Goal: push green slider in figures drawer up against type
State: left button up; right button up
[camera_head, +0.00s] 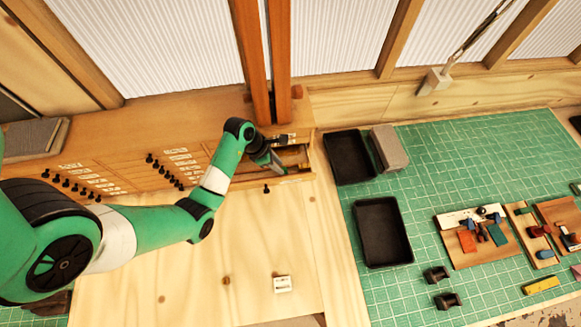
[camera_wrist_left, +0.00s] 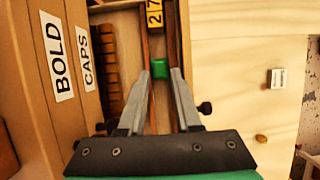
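The open figures drawer (camera_head: 302,178) juts from the right end of the wooden cabinet in the head view. In the left wrist view, the green slider (camera_wrist_left: 160,69) sits in a narrow channel. Yellow type (camera_wrist_left: 154,14) marked 2 and 7 lies in the same channel beyond it, with a visible gap between them. My left gripper (camera_wrist_left: 162,74) is open, its fingertips close to either side of the slider; I cannot tell if they touch it. In the head view, my left gripper (camera_head: 272,162) reaches down into the drawer. My right gripper is not in view.
Closed labelled drawers with black knobs (camera_head: 165,170) lie to the left. A BOLD label (camera_wrist_left: 57,56) shows beside the channel. Wooden posts (camera_head: 265,60) stand close behind the arm. Black trays (camera_head: 383,232) and small parts lie on the green mat. The wooden bench in front is mostly clear.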

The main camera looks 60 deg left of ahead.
pick_arm(q)
jog(key=shift+x, duration=0.9)
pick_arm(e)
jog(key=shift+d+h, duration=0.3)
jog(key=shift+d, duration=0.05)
pick_arm(q)
grip_shut()
